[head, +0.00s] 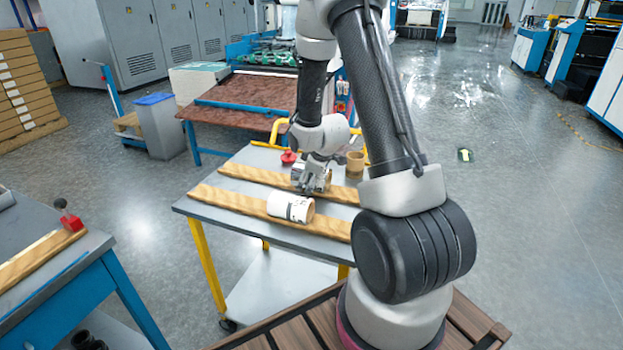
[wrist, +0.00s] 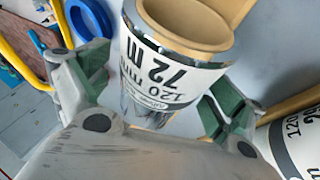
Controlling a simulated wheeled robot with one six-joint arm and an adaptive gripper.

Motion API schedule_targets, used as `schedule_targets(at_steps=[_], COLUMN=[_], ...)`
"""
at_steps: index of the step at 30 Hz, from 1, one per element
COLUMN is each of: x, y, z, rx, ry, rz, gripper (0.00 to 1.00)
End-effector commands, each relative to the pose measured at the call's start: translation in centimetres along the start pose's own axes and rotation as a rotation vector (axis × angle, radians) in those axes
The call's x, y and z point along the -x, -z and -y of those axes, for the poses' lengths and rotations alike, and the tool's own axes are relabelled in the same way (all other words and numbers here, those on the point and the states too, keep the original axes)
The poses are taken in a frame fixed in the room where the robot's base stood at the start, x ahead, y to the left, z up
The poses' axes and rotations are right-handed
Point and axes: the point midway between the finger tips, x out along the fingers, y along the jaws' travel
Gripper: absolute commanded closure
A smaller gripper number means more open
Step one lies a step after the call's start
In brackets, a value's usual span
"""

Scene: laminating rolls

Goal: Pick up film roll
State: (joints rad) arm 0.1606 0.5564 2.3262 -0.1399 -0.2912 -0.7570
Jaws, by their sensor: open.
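A film roll (wrist: 165,75), white with a dark band, a tan core and the print "120" and "72 m", sits between the spread fingers of my gripper (wrist: 155,88) in the wrist view. Its tan open end faces up in that picture. A gap shows beside it at the left finger. In the head view my gripper (head: 313,182) is low over the far wooden rail and hides most of this roll. A second white film roll (head: 290,207) lies on its side on the near rail; it also shows at the lower right of the wrist view (wrist: 299,143).
The grey table (head: 240,180) has yellow legs and two wooden rails. A tan cylinder (head: 355,162) stands right of my gripper, and a red object (head: 288,157) lies behind it. A blue ring (wrist: 90,17) shows in the wrist view. A blue-framed bench (head: 75,285) stands at the left.

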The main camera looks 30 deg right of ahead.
Motion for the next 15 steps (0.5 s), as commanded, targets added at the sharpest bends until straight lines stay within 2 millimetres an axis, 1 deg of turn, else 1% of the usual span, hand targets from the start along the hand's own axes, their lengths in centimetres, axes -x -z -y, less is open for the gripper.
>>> schedule_targets(at_steps=[15], x=[-0.3], y=[-0.16], z=[0.19], rx=[0.0], ry=[0.001], rz=[0.001], gripper=[0.06])
